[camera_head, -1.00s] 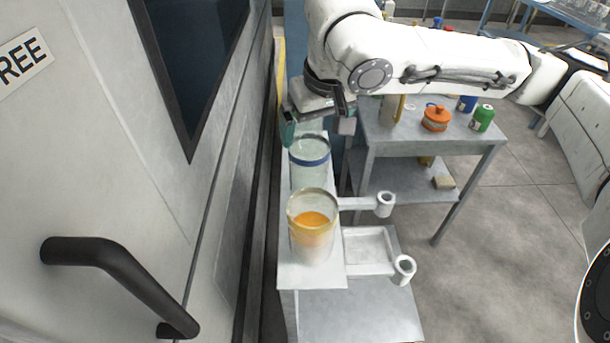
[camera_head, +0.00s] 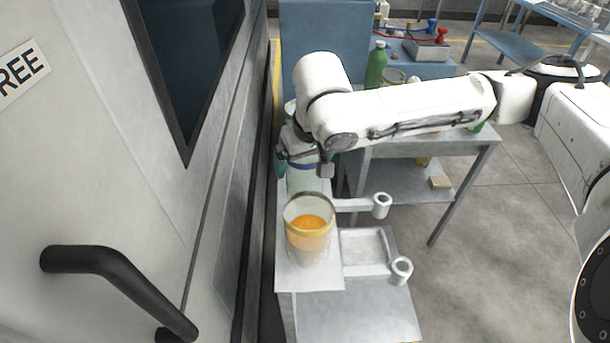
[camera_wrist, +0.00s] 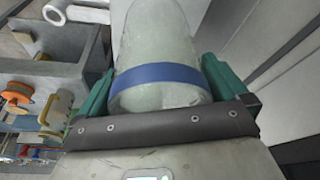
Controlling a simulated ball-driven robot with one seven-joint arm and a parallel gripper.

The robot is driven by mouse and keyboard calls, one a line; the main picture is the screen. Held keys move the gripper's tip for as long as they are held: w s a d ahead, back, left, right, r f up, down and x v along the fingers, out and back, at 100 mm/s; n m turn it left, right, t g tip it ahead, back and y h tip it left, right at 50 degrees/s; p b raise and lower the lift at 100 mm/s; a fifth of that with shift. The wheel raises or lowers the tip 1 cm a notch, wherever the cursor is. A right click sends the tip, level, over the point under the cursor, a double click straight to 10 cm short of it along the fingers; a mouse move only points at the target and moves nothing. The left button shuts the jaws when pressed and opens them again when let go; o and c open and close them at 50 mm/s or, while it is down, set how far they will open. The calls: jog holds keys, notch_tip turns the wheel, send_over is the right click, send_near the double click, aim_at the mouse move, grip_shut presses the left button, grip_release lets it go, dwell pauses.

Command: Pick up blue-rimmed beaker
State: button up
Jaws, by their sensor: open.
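The blue-rimmed beaker (camera_wrist: 160,75) is clear glass with a blue band near its rim. In the wrist view it lies between the two green fingers of my gripper (camera_wrist: 158,88), one finger on each side. The gripper is open; whether the fingers touch the glass I cannot tell. In the head view the beaker (camera_head: 304,180) stands on the narrow white shelf, behind the yellow-rimmed beaker, and my gripper (camera_head: 303,165) is at its top. My wrist hides part of the beaker there.
A yellow-rimmed beaker (camera_head: 308,232) with orange contents stands just in front on the white shelf (camera_head: 309,280). Two white ring holders (camera_head: 381,205) stick out to the right. The grey wall and door (camera_head: 210,215) are close on the left. A grey table (camera_head: 425,150) stands at the right.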

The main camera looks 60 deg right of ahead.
jog(key=c, duration=0.9)
